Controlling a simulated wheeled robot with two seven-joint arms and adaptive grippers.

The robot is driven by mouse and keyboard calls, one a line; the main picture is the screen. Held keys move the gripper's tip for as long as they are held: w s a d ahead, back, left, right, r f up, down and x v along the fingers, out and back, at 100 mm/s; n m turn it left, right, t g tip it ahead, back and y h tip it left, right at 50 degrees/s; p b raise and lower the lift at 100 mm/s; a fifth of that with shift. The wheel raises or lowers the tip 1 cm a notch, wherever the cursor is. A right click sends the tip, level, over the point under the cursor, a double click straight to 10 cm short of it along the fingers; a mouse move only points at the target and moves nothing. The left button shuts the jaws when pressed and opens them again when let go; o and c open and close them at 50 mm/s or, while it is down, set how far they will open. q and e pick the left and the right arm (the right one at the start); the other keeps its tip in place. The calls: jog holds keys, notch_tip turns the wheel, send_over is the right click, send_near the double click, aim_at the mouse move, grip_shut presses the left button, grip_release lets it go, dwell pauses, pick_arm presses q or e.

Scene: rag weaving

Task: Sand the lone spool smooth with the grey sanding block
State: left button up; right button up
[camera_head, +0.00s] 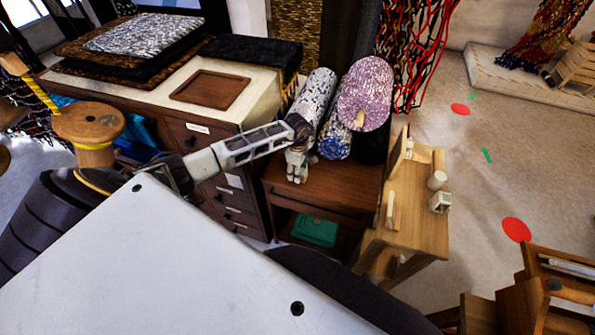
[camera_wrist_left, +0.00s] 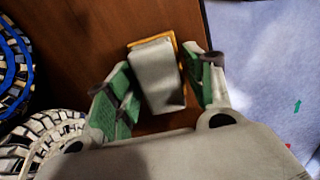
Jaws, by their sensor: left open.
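The grey sanding block (camera_wrist_left: 158,80), with an orange-yellow edge, lies on a brown wooden surface in the left wrist view. My left gripper (camera_wrist_left: 163,85) is open, with one green-padded finger on each side of the block. Gaps show between fingers and block. In the head view my left gripper (camera_head: 297,168) points down over the small brown cabinet (camera_head: 340,192) and hides the block. A large wooden spool (camera_head: 90,122) stands at the left of the head view. I cannot tell if it is the lone spool. My right gripper is not in view.
Rolled rag rugs (camera_head: 364,95) lie at the back of the small cabinet, close to my left gripper. A drawer cabinet with a brown tray (camera_head: 210,89) stands to the left. A light wooden bench (camera_head: 418,215) with small parts stands to the right. Floor beyond it is open.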

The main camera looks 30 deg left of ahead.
pick_arm(q)
jog(key=shift+r, duration=0.45)
jog(key=c, duration=1.1)
jog(key=shift+o, duration=0.2)
jog(key=shift+r+p, duration=1.95)
jog(key=shift+r, duration=1.05)
